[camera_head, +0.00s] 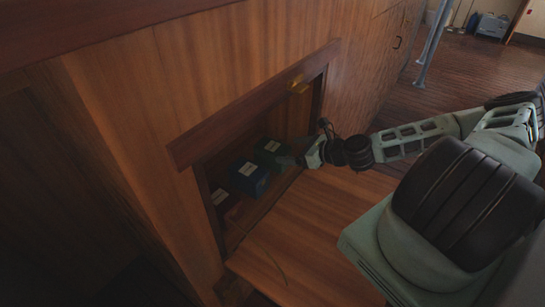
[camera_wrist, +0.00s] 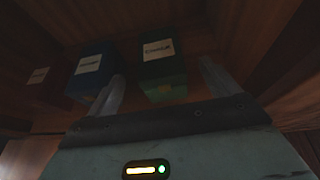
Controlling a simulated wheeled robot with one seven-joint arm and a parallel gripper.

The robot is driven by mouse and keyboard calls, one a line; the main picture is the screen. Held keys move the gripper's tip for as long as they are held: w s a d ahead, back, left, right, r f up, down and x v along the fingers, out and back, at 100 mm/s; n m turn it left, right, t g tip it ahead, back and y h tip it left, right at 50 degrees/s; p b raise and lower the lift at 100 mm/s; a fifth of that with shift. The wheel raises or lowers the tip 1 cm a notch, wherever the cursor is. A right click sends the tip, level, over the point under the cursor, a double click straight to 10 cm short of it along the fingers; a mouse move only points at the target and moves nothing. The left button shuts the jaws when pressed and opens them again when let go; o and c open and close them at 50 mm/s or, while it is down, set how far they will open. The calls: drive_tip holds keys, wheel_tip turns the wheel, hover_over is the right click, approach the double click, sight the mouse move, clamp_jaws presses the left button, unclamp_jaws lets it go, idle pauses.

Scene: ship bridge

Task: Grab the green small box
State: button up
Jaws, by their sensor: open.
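The green small box (camera_head: 268,149) stands inside a wooden cabinet compartment, at the right end of a row of boxes in the head view. In the wrist view the green box (camera_wrist: 161,74) has a pale label on it and lies ahead of my gripper, between the two fingers. My gripper (camera_wrist: 165,84) is open, with one finger on each side of the box; I cannot tell whether they touch it. In the head view my gripper (camera_head: 297,160) reaches into the compartment opening from the right.
A blue box (camera_wrist: 90,70) stands close to the left of the green one, near my left finger. A dark reddish box (camera_wrist: 37,86) is farther left. The compartment's wooden frame (camera_head: 245,108) surrounds the boxes, and a lowered wooden flap (camera_head: 305,235) lies in front.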

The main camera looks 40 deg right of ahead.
sight(274, 149)
drive_tip(key=x, duration=0.2)
drive_tip(key=shift+w+a+f, duration=0.15)
drive_tip(key=shift+w+f, duration=0.05)
drive_tip(key=shift+w, duration=0.05)
drive_tip(key=x, duration=0.2)
drive_tip(key=b+x, duration=0.1)
drive_tip(key=x, duration=0.1)
drive_tip(key=shift+f, duration=0.25)
drive_tip(key=shift+w+a+f, duration=0.15)
drive_tip(key=shift+w, duration=0.3)
drive_tip(key=c, duration=1.2)
